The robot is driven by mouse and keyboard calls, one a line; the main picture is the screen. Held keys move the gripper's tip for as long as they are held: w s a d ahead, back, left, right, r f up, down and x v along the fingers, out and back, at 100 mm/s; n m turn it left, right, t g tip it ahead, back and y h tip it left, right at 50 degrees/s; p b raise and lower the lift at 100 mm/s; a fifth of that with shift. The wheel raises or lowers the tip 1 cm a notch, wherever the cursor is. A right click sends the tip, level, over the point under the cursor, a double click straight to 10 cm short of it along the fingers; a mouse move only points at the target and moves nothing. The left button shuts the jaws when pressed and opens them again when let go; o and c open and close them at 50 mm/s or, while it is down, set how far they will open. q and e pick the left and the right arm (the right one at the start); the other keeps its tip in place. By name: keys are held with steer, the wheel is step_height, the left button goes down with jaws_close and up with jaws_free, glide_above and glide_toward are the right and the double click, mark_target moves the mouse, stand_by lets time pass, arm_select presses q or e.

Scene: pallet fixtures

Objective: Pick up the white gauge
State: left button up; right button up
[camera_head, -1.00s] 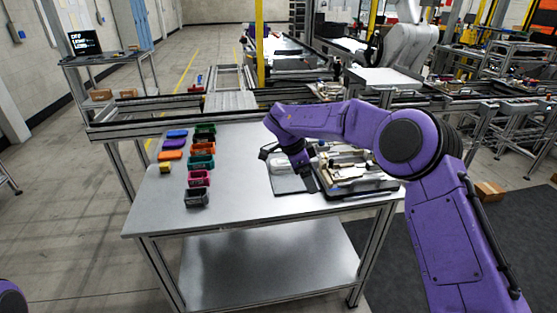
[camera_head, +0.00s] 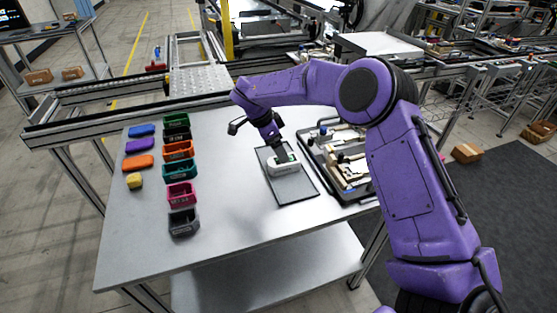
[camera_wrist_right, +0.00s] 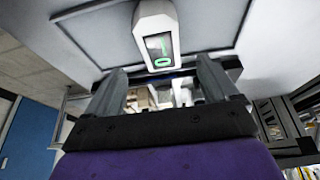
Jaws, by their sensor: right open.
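The white gauge (camera_head: 284,168) lies on a dark rectangular mat (camera_head: 296,190) on the metal table. It is a rounded white block; its dark screen with a green mark faces my right wrist camera (camera_wrist_right: 153,24). My right gripper (camera_head: 257,134) is open and empty, above the far end of the mat, just beyond the gauge in the head view. In the right wrist view its two fingers (camera_wrist_right: 162,78) are spread apart, and the gauge is ahead of them, not between them. My left gripper is out of view.
A black tray (camera_head: 318,166) of parts stands right of the mat. At the left are a column of coloured bins (camera_head: 181,194) and several small coloured blocks (camera_head: 139,163). The table between bins and mat is clear. A frame rail (camera_head: 120,117) runs behind the table.

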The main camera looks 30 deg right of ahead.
steer(key=shift+s+d+f, duration=0.25)
steer(key=shift+s+f, duration=0.1)
steer(key=shift+s, duration=0.2)
steer(key=shift+s+d+f, duration=0.15)
steer(key=shift+s+f, duration=0.05)
steer(key=shift+f, duration=0.05)
steer(key=f, duration=0.1)
steer(key=w+f+p, duration=0.1)
steer(key=f, duration=0.1)
steer(key=d+f+p, duration=0.1)
steer(key=f, duration=0.1)
steer(key=shift+w, duration=0.3)
steer(key=shift+d+f, duration=0.1)
steer(key=shift+f, duration=0.2)
steer(key=shift+s+r, duration=0.15)
steer(key=shift+s, duration=0.2)
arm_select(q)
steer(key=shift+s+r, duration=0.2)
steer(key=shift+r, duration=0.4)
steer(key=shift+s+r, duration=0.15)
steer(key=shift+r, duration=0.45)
arm_select(e)
steer(key=c, duration=1.2)
